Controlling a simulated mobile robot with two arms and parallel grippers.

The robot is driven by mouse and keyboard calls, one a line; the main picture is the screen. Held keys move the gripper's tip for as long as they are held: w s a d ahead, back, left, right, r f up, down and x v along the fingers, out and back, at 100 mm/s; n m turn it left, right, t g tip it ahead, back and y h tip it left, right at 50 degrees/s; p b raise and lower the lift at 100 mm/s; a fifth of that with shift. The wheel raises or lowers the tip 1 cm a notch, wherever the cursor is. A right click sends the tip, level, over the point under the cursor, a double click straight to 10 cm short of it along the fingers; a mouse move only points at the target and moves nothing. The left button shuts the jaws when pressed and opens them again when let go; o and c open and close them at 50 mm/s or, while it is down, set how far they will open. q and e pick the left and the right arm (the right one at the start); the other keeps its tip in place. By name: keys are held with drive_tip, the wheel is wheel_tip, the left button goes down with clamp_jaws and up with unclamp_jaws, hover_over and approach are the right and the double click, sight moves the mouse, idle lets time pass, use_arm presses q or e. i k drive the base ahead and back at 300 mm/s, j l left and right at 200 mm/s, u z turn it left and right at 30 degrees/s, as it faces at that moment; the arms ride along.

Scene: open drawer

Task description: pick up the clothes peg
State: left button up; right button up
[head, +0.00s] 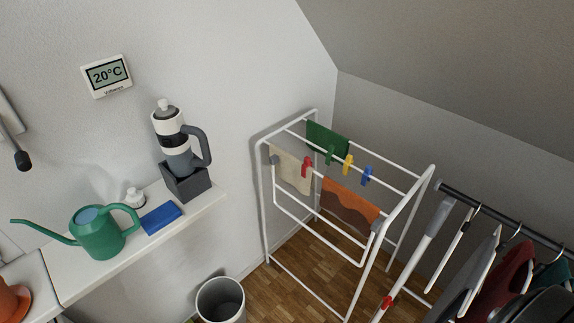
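Several clothes pegs are clipped on the white drying rack (267,215). A red peg (306,167) sits at the front left, by a beige cloth (290,172). A green peg (330,155) sits by a green cloth (325,137). A yellow peg (348,164) and a blue peg (367,176) sit farther right on a rail. The task does not say which peg is meant. Neither of my grippers can be made out in the head view.
A shelf (204,203) on the left holds a green watering can (101,239), a blue block (161,218) and a handled flask (178,154) in a dark box. A bin (220,300) stands on the wooden floor. Hanging clothes (513,270) crowd the right.

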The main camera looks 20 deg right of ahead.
sight(368, 170)
drive_tip(key=z, duration=1.15)
